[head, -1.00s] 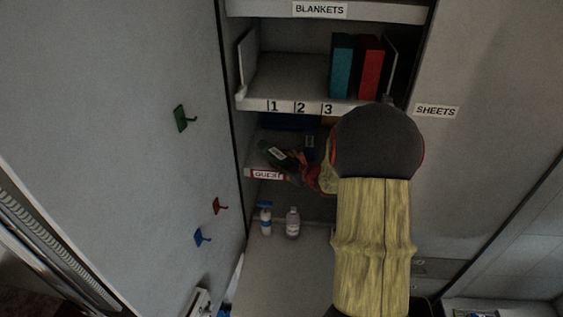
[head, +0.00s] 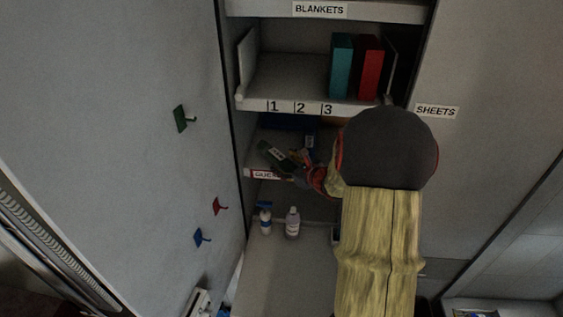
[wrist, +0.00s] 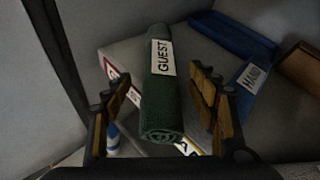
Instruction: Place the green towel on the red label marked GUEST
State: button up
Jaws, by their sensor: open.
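The green towel (head: 272,153) is rolled and carries a white GUEST tag. It lies on the lower shelf, just behind and above the red-bordered GUEST label (head: 262,174) on the shelf's front edge. In the wrist view the towel (wrist: 160,100) runs lengthwise between my open fingers, with a gap on each side. Part of the red label (wrist: 116,72) shows left of the towel there, and the towel hides the rest. My gripper (wrist: 165,97) is open around the towel's sides. In the head view my gripper (head: 292,172) is small and dark beside the towel's right end.
The numbered shelf (head: 300,107) is above. Two bottles (head: 292,222) stand below. A side wall (head: 232,130) is close on the left.

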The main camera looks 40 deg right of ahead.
jog(key=v, duration=0.9)
jog(key=shift+s+a, duration=0.1)
jog(key=shift+a, duration=0.05)
